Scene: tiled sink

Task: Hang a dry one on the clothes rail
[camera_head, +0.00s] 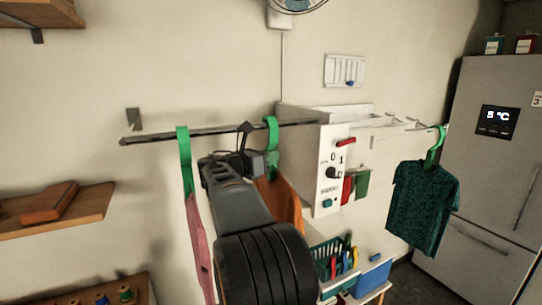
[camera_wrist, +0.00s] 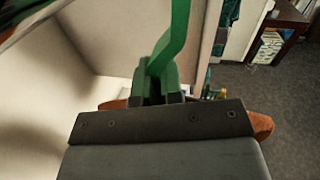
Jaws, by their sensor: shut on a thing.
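My gripper (camera_head: 258,164) is at the rail's right part and is shut on a green hanger (camera_head: 271,135). In the wrist view my gripper (camera_wrist: 160,95) has the green hanger (camera_wrist: 172,45) between its fingers. An orange garment (camera_head: 284,203) hangs below it, partly hidden by my arm; its edges show in the wrist view (camera_wrist: 262,126). The hanger's hook is at the dark clothes rail (camera_head: 150,138); I cannot tell if the rail bears it. A pink garment (camera_head: 199,245) on another green hanger (camera_head: 184,160) hangs at the left. A dark teal patterned shirt (camera_head: 424,205) hangs at the right.
A white control panel (camera_head: 331,170) stands just right of the rail. Small red (camera_head: 347,188) and green (camera_head: 362,184) cloths hang beside it. A teal basket (camera_head: 330,260) is below. Wooden shelves (camera_head: 60,212) are at left, a fridge (camera_head: 490,150) at right.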

